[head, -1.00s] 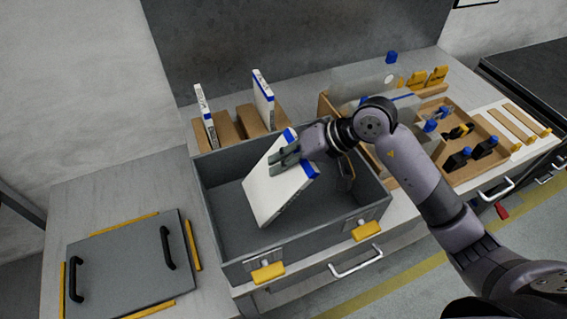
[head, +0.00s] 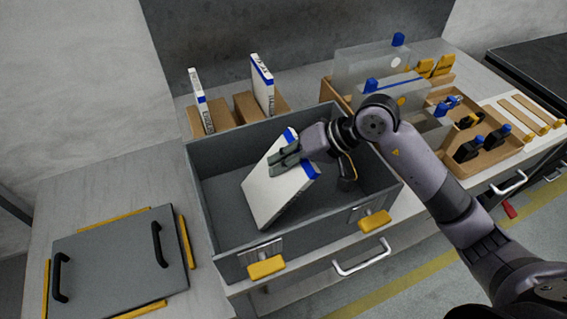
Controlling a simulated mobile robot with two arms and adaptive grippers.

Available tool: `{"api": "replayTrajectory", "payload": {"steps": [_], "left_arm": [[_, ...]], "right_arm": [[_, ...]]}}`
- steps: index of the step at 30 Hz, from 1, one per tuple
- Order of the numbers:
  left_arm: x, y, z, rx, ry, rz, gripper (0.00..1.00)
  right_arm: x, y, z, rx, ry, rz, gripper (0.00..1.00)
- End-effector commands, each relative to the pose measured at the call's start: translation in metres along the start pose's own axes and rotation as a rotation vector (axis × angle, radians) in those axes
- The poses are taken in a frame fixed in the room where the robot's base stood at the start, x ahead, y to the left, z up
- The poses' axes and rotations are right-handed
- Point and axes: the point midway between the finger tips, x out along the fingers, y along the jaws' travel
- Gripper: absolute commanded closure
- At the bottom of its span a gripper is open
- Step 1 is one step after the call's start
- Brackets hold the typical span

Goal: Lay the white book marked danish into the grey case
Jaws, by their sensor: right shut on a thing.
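The grey case (head: 200,189) stands open on the bench, with yellow latches on its front. A white book (head: 270,195) with blue bands is inside the case opening, tilted, its lower end down toward the case floor. I cannot read its marking. My right gripper (head: 290,158) is shut on the book's upper right part, above the case. Two more white books with blue bands, a left one (head: 201,100) and a right one (head: 262,84), stand in wooden holders behind the case. My left gripper is not in view.
A grey lid (head: 115,262) with black handles lies left of the case, edged by yellow strips. A wooden tray (head: 480,158) with dark blue-topped items, clear panels (head: 375,65) and wooden strips (head: 525,115) are at the right. A grey wall closes the back.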

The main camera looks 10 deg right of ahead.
Motion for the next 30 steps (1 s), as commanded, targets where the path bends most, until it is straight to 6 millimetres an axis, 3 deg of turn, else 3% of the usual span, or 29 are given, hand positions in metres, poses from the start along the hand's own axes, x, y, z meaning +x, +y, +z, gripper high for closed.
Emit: {"api": "replayTrajectory", "payload": {"steps": [6, 7, 17, 26, 30], "left_arm": [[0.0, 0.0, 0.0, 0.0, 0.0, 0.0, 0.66], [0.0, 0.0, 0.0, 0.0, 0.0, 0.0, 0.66], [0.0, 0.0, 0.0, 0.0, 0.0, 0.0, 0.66], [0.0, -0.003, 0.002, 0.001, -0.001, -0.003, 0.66], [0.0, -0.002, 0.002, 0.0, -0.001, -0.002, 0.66]], "right_arm": [[-0.001, -0.001, 0.0, 0.0, 0.001, -0.001, 1.0], [-0.001, -0.001, 0.0, 0.0, 0.001, -0.001, 0.84], [0.0, -0.001, 0.0, 0.0, 0.001, -0.001, 0.62], [-0.001, 0.0, 0.0, 0.0, 0.0, 0.0, 0.62], [-0.012, 0.001, -0.001, -0.001, 0.003, 0.002, 0.62]]}}
